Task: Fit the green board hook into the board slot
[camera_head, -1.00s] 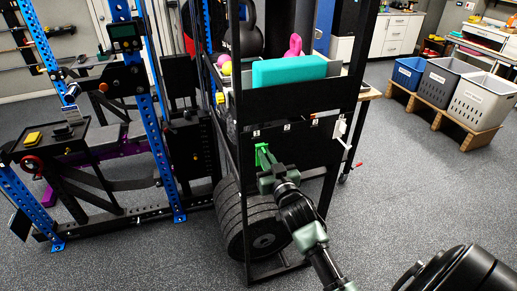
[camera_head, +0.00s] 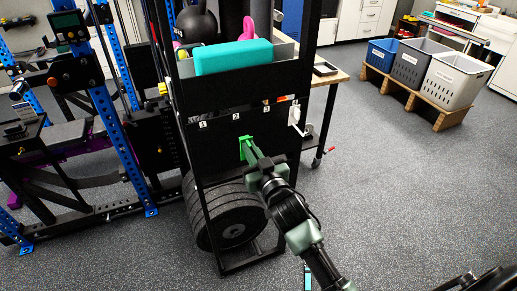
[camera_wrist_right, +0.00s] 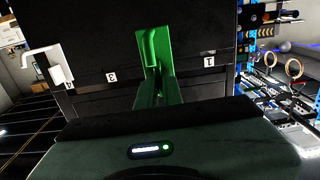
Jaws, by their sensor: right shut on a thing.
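The green board hook (camera_head: 246,148) is held up in front of the black board (camera_head: 222,150), just below the label 2 (camera_head: 236,116). My right gripper (camera_head: 257,160) is shut on it. In the right wrist view the green hook (camera_wrist_right: 158,62) stands upright before the board (camera_wrist_right: 110,55), between labels 3 (camera_wrist_right: 111,77) and 1 (camera_wrist_right: 208,62), and covers the spot between them. I cannot tell whether the hook touches the board. The slot openings do not show clearly. My left gripper is not in view.
A white hook (camera_head: 294,115) hangs at the board's right end. Above is a shelf with a teal block (camera_head: 233,57); below are black weight plates (camera_head: 228,218). A blue-posted rack (camera_head: 118,130) stands left. Bins on a pallet (camera_head: 437,115) stand right; the floor between is clear.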

